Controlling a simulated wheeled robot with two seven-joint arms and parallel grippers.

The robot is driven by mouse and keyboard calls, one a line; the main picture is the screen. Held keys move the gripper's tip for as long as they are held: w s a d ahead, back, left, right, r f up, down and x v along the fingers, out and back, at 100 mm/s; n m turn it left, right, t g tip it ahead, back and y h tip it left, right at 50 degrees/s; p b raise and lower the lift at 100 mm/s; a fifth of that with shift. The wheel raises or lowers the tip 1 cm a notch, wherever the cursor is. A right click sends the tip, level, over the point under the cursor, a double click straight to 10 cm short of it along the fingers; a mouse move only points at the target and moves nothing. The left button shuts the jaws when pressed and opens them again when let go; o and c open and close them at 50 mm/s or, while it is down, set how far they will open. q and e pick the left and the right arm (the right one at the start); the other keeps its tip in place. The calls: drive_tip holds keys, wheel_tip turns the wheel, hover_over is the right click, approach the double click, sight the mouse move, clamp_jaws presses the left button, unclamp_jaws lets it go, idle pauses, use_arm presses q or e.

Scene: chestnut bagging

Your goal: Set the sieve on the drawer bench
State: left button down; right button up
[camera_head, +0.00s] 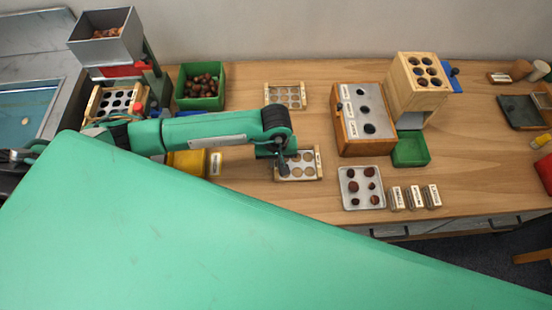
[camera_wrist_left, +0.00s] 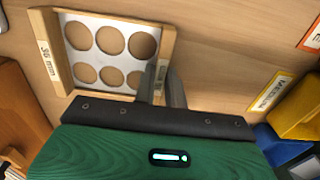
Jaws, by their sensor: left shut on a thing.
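The sieve (camera_head: 318,165) is a light metal plate with round holes between wooden rails, at the middle front of the wooden bench (camera_head: 240,180). In the left wrist view the sieve (camera_wrist_left: 110,48) shows its holes and a size label on its far rail. My left gripper (camera_head: 283,167) is shut on the sieve's near rail, at the sieve's left side in the head view. The gripper's fingers (camera_wrist_left: 166,82) overlap that rail and hide part of its label. I cannot tell whether the sieve touches the bench. My right gripper is not in view.
A second sieve (camera_head: 285,95) lies behind. A green bin of chestnuts (camera_head: 201,87) and a yellow bin (camera_head: 188,164) stand left. A wooden box with holes (camera_head: 352,140), a chestnut tray (camera_head: 361,201) and a green tray (camera_head: 411,149) are right.

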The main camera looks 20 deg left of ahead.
use_arm(q)
drive_tip(key=c, duration=1.5)
unclamp_jaws()
drive_tip(key=shift+o, duration=0.2)
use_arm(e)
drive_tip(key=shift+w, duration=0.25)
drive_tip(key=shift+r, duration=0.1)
